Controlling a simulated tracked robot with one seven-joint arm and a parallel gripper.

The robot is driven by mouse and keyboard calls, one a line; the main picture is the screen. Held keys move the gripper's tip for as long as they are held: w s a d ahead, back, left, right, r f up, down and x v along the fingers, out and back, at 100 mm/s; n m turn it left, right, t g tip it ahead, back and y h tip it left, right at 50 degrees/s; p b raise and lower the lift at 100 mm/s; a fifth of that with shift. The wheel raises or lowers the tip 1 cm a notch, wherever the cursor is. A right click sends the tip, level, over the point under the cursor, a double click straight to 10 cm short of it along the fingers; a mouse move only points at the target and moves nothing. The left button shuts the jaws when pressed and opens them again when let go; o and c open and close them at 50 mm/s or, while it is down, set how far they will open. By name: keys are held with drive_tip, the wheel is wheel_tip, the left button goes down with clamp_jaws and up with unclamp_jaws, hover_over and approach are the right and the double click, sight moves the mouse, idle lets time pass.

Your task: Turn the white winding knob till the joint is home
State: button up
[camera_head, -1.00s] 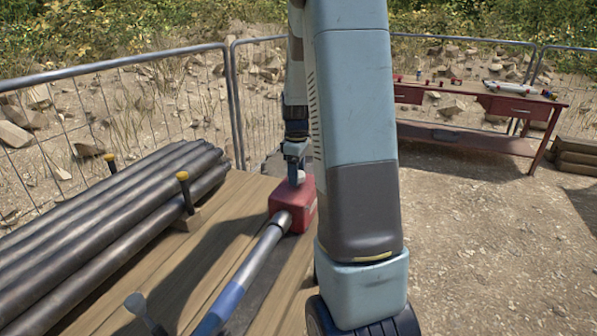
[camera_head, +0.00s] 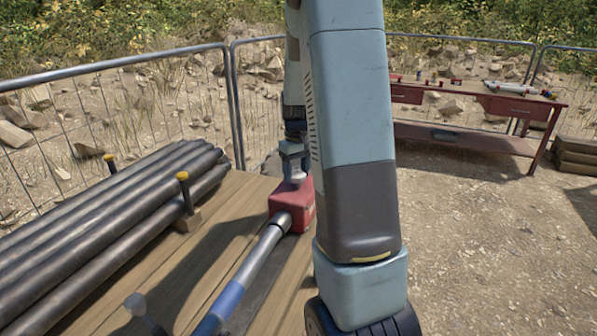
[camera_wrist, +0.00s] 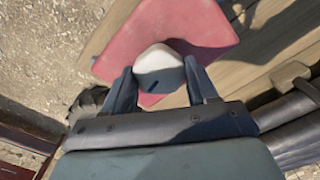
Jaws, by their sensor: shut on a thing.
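The white winding knob (camera_wrist: 158,68) sits on top of the red housing (camera_wrist: 195,22) in the wrist view, with a dark slot mark on its face. My gripper (camera_wrist: 160,82) has one finger on each side of the knob and is shut on it. In the head view my gripper (camera_head: 293,172) reaches down to the top of the red housing (camera_head: 292,208), and the knob is only partly visible there. A grey and blue rod (camera_head: 262,248) runs from the front of the housing toward the lower left; its far joint is not clear.
Dark pipes (camera_head: 110,215) lie stacked at left, held by yellow-topped posts (camera_head: 184,190). A grey handle-like part (camera_head: 140,308) stands near the lower edge. A mesh fence (camera_head: 130,100) runs behind. A red workbench (camera_head: 470,140) stands at back right; the ground between is clear.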

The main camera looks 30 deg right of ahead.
drive_tip(key=m, duration=0.7)
drive_tip(key=shift+w+r, duration=0.1)
drive_tip(key=shift+w, duration=0.05)
drive_tip(key=m, duration=0.3)
drive_tip(key=shift+m, duration=0.4)
drive_tip(key=shift+a+m, duration=0.1)
drive_tip(key=shift+m, duration=1.4)
drive_tip(key=o, duration=0.7)
drive_tip(key=shift+a, duration=0.1)
drive_tip(key=o, duration=0.4)
drive_tip(key=shift+c, duration=0.2)
